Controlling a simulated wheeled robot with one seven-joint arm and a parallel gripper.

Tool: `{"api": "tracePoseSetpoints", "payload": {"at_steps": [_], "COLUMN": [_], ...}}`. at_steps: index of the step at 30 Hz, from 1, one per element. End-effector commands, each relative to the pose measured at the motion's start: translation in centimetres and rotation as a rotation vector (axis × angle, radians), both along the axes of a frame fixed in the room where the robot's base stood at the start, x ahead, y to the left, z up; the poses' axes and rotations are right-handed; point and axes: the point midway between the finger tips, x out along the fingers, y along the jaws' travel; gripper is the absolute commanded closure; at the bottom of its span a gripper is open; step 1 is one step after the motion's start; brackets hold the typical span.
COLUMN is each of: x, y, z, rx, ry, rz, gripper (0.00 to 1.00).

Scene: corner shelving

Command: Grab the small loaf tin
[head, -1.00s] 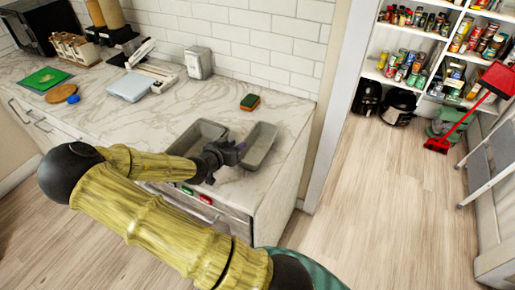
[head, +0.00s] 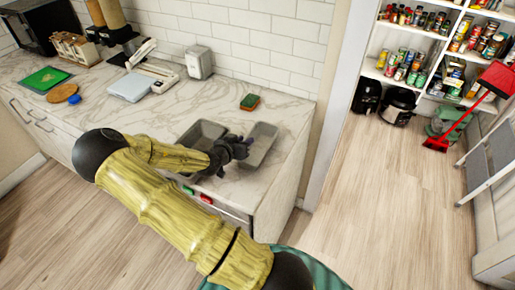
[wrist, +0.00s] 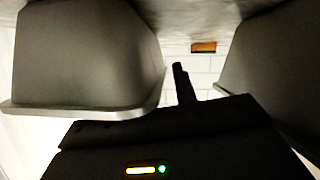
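Two grey loaf tins stand on the marble counter in the head view: a left tin (head: 202,134) and a right tin (head: 263,143). They look close in size, so I cannot tell for sure which is the small one. My gripper (head: 246,143) is at the near left side of the right tin, between the two. In the wrist view, which appears upside down, one dark finger (wrist: 182,82) shows close to the edge of the left-hand tin (wrist: 85,55). The other finger is hidden. Contact and finger opening cannot be made out.
An orange and green sponge (head: 250,102) lies behind the tins. Red (head: 206,199) and green (head: 188,190) items show at the counter's front, below my wrist. A white scale (head: 130,87) and a canister (head: 198,62) stand farther left. Counter (head: 150,120) left of the tins is clear.

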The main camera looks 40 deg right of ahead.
Motion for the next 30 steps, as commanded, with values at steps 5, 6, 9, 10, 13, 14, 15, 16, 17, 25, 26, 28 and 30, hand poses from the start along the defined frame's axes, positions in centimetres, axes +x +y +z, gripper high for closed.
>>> {"api": "tracePoseSetpoints", "payload": {"at_steps": [5, 6, 9, 10, 13, 14, 15, 16, 17, 25, 26, 28, 30], "x": [0.0, 0.0, 0.0, 0.0, 0.0, 0.0, 0.0, 0.0, 0.0, 0.1, 0.1, 0.0, 0.1], "y": [0.0, 0.0, 0.0, 0.0, 0.0, 0.0, 0.0, 0.0, 0.0, 0.0, 0.1, 0.0, 0.1], "z": [0.0, 0.0, 0.0, 0.0, 0.1, 0.1, 0.1, 0.1, 0.1, 1.5, 1.8, 2.9, 4.4], "rx": [0.000, 0.000, 0.000, 0.000, -0.001, -0.001, -0.001, -0.001, -0.001, 0.000, 0.000, 0.000, 0.000], "ry": [0.000, 0.000, 0.000, 0.000, 0.000, 0.000, 0.000, 0.000, 0.000, -0.005, -0.004, -0.006, -0.006], "rz": [0.000, 0.000, 0.000, 0.000, 0.000, 0.000, 0.000, 0.000, 0.000, 0.000, 0.001, 0.000, 0.001], "gripper": [0.80, 0.88, 1.00, 1.00, 1.00, 1.00, 1.00, 1.00, 1.00, 1.00, 1.00, 1.00, 1.00]}}
